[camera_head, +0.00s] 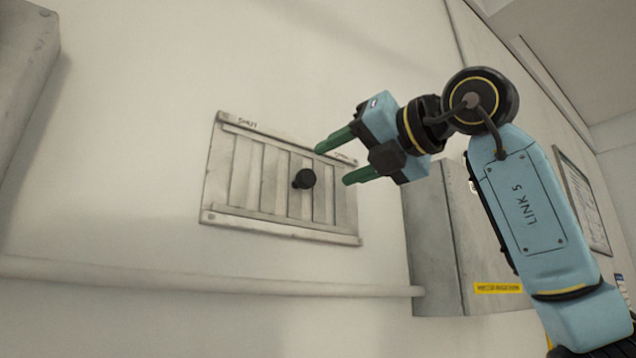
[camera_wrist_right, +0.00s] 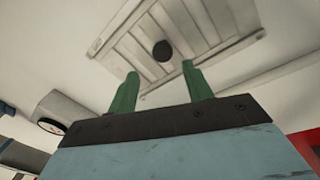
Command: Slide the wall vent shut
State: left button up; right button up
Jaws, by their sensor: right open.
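The wall vent (camera_head: 240,170) is a pale metal slatted panel on the wall, tilted in the head view. Its black round knob (camera_head: 304,179) sits a little right of the middle. "SHUT" is lettered at the top left; lettering at the top right is partly hidden by my gripper. My right gripper (camera_head: 331,164) is open, its two green fingers pointing left toward the knob, apart from it. In the right wrist view the vent (camera_wrist_right: 128,52) lies beyond the fingers (camera_wrist_right: 160,84), with the knob (camera_wrist_right: 162,50) between them in the picture. My left gripper is not in view.
A grey wall box (camera_head: 440,235) with a yellow label stands right of the vent, behind my right arm. A pipe (camera_head: 200,278) runs along the wall below. Another grey box (camera_head: 22,80) is at the far left. The wall left of the vent is clear.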

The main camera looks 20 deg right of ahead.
jog(key=shift+b+v, duration=0.45)
jog(key=shift+v, duration=1.85)
